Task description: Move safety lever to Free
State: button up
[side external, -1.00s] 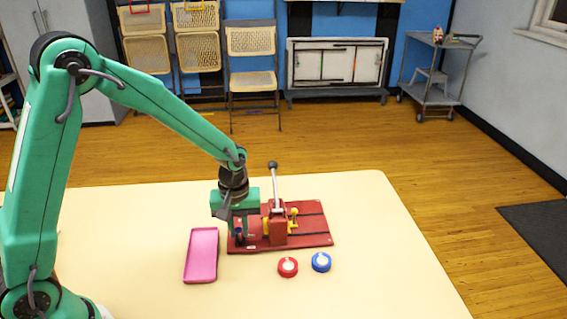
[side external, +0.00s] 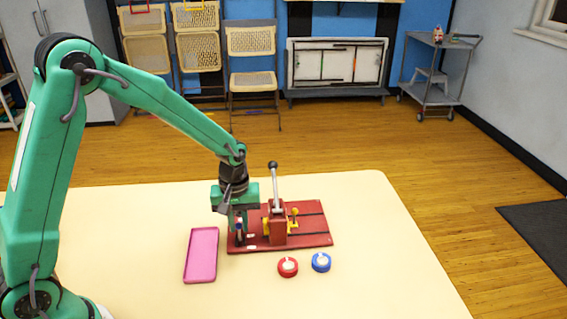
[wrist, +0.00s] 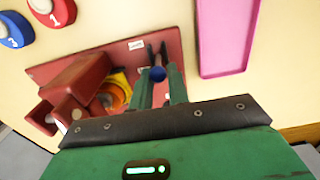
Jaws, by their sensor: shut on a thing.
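The red fixture base (side external: 315,237) lies on the table, with a red block (side external: 277,228) and a tall grey lever with a dark knob (side external: 273,166) standing on it. My gripper (side external: 239,238) is low over the left end of the base. In the wrist view its fingers (wrist: 157,60) are closed around a small blue-topped lever (wrist: 157,74), which I take to be the safety lever. Its lower part is hidden by the fingers. A white label (wrist: 135,44) sits on the base close by, but its text is too small to read.
A pink tray (side external: 201,256) lies left of the fixture. A red round dial (side external: 288,267) and a blue one (side external: 321,262) sit in front of it. Yellow parts (side external: 293,222) stick out beside the red block. The table's right side is clear.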

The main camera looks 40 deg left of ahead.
jog(key=shift+w+a, duration=0.1)
jog(key=shift+w+a+f, duration=0.15)
jog(key=shift+w+a, duration=0.35)
grip_shut()
jog(key=shift+c, duration=0.2)
grip_release()
jog(key=o, duration=0.3)
notch_tip(320, 180, up, 8)
jog(key=shift+f, duration=0.2)
jog(key=shift+s, duration=0.1)
